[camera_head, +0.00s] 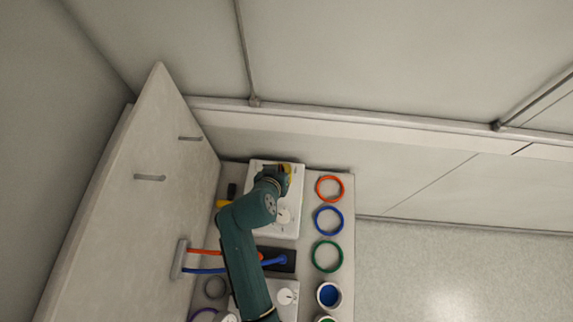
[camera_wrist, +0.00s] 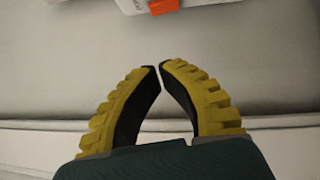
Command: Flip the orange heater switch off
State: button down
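The orange heater switch (camera_wrist: 163,7) shows at the top edge of the wrist view, on a white housing (camera_wrist: 131,5) that is cut off by the frame. My gripper (camera_wrist: 159,68) has yellow ribbed fingers with dark pads, and its tips meet or nearly meet with nothing between them. In the picture the tips are below the switch and apart from it. In the head view my gripper (camera_head: 287,168) is over the far end of a white heater unit (camera_head: 288,230) with a round dial. The orange switch cannot be made out there, as my arm covers part of the unit.
A second white unit with a dial (camera_head: 286,297) is nearer. A wall stands behind the bench; open floor is at right.

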jog(key=b+x, duration=0.1)
jog(key=x, duration=0.7)
notch_tip(320, 180, down, 3)
jog(key=shift+s+d+r+b, duration=0.1)
jog(key=shift+d+r+b, duration=0.1)
jog(key=shift+b, duration=0.1)
jog(key=shift+d+f, duration=0.1)
jog(key=shift+f, duration=0.45)
